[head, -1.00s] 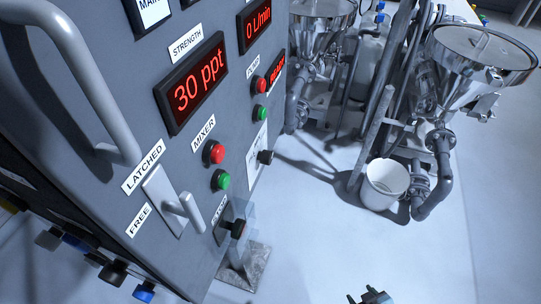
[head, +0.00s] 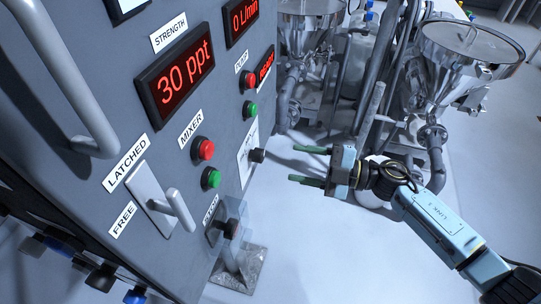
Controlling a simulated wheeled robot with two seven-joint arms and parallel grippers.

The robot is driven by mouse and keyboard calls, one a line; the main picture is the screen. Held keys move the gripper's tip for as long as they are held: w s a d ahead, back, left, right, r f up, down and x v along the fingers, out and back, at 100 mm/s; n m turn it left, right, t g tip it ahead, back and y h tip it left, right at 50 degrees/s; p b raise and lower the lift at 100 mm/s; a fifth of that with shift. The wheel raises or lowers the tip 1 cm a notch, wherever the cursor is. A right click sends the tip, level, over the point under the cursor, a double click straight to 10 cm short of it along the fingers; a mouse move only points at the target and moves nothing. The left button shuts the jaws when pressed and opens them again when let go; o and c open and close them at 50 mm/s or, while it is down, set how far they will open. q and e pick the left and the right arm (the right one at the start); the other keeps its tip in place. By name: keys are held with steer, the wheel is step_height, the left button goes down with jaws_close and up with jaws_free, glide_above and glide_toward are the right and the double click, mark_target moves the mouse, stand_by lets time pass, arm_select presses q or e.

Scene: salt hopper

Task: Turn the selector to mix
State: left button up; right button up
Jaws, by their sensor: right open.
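The grey control cabinet (head: 120,60) fills the left of the head view. A black knob (head: 257,155) stands out from a white plate (head: 247,153) on its right part, and looks like the selector. The plate's lettering is too small to read, so I cannot tell its setting. My right gripper (head: 294,165) is open and empty, with green fingers pointing left toward this knob. In the picture its fingertips are a short way right of the knob, apart from it. My left gripper is not in view.
Left of the knob are a red button (head: 203,149) and a green button (head: 211,178) marked MIXER. A LATCHED/FREE lever (head: 181,211) and a covered black knob (head: 230,228) sit lower. Steel hoppers (head: 467,45) with pipes and a white bucket (head: 372,198) stand behind my right arm.

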mark_target(263, 157)
steer(key=x, duration=0.7)
steer(key=shift+w+a, duration=0.15)
steer(key=shift+a, duration=0.15)
steer(key=shift+c, duration=0.4)
steer(key=c, duration=0.9)
